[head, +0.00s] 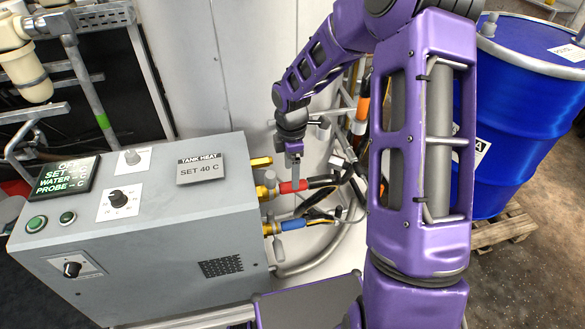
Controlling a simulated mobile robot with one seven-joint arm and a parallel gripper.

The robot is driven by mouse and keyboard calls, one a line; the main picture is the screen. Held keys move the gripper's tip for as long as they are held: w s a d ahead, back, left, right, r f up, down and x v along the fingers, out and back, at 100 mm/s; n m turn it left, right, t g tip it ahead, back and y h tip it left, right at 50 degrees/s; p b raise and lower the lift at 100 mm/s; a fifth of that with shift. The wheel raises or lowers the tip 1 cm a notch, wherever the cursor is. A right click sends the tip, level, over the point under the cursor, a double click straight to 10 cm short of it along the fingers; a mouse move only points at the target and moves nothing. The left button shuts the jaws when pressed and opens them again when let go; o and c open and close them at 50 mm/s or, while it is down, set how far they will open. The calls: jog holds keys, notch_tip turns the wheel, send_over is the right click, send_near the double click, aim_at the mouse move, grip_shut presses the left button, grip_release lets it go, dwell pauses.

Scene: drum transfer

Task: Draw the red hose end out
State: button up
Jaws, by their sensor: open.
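The red hose end (292,187) sits at the right side of the grey heater box, against a brass fitting (268,187), with a black hose running off it to the right. My gripper (295,178) is directly over the red hose end, pointing down, with a finger beside or across it. The fingers are seen nearly edge-on, so whether they touch the red end cannot be told. A blue hose end (293,225) is at a lower brass fitting below the red one.
The grey heater box (160,240) with knobs, buttons and a "SET 40 C" plate fills the left. A yellow-handled valve (260,162) is just above the red end. Hoses and pipes crowd the right. A blue drum (520,110) stands on a wooden pallet (503,228) at right.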

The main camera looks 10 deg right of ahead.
aim_at(286, 188)
jog(key=shift+f+b, duration=2.05)
jog(key=shift+f, duration=1.4)
grip_shut()
